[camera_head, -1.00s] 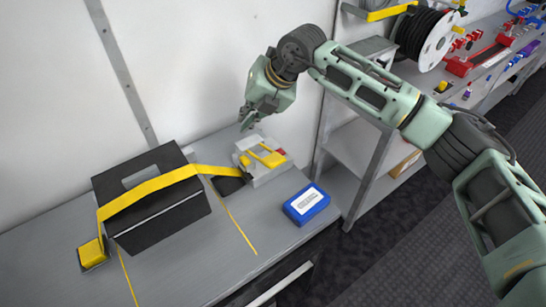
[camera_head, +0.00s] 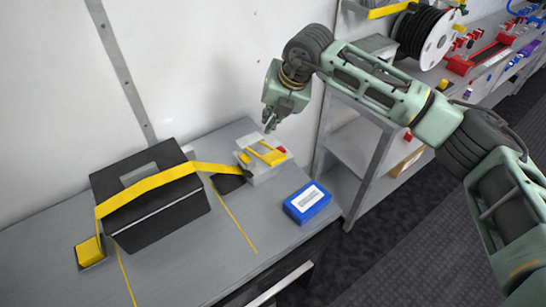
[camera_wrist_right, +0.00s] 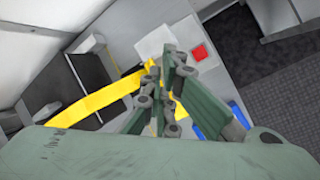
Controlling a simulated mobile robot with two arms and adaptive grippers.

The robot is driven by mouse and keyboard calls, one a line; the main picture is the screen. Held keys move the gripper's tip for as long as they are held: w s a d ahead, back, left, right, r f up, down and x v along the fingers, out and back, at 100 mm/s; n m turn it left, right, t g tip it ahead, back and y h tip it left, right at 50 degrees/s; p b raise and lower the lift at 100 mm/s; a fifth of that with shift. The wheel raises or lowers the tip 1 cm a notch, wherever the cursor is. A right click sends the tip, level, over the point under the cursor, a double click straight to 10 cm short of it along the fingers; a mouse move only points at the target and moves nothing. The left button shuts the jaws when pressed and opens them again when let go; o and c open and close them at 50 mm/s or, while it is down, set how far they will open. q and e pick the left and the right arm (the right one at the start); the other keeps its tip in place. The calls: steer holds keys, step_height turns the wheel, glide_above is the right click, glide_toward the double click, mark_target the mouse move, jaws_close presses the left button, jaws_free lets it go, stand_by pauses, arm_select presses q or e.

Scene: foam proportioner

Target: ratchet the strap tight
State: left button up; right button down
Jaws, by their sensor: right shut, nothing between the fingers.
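A yellow strap (camera_head: 150,184) runs over a black box (camera_head: 160,216) on the grey bench. Its left end meets a yellow block (camera_head: 90,252) on a dark plate; its right end reaches a pale ratchet block (camera_head: 265,174) with a yellow handle (camera_head: 268,153). My right gripper (camera_head: 270,127) is shut and empty, just above and behind the ratchet, and appears apart from it. In the right wrist view its fingers (camera_wrist_right: 168,75) hide most of the ratchet, and the strap (camera_wrist_right: 105,98) passes to the left. My left gripper is in neither view.
A blue box (camera_head: 307,203) with a white label lies right of the ratchet near the bench edge. A red part (camera_head: 281,149) sits beside the ratchet. The wall is close behind. Shelving with a cable reel (camera_head: 437,42) stands to the right.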

steer(key=b, duration=0.3)
glide_above(277, 151)
steer(key=w+a, duration=0.1)
steer(key=shift+w+f, duration=0.15)
steer(key=shift+f, duration=2.25)
steer(key=shift+d+f+b, duration=0.15)
steer(key=shift+f+b, duration=0.2)
steer(key=shift+b, duration=0.05)
steer(key=shift+s+d+f+b, duration=0.15)
steer(key=shift+s+f+b, duration=0.15)
steer(key=shift+f+b, duration=0.4)
steer(key=shift+s+d+f+b, duration=0.1)
steer(key=shift+s+f+b, duration=0.15)
steer(key=shift+f+b, duration=0.45)
steer(key=shift+s+d+f+b, duration=0.15)
steer(key=shift+s+f+b, duration=0.15)
steer(key=shift+f+b, duration=0.4)
stand_by(0.9)
stand_by(0.6)
steer(key=shift+w+a+r+p, duration=0.25)
steer(key=shift+r+p, duration=0.1)
steer(key=shift+r, duration=0.5)
steer(key=shift+w+a+r+p, duration=0.1)
steer(key=shift+w+r+p, duration=0.25)
steer(key=shift+r, duration=0.45)
steer(key=shift+w+a+r+p, duration=0.2)
steer(key=shift+r+p, duration=0.15)
steer(key=shift+r, duration=0.5)
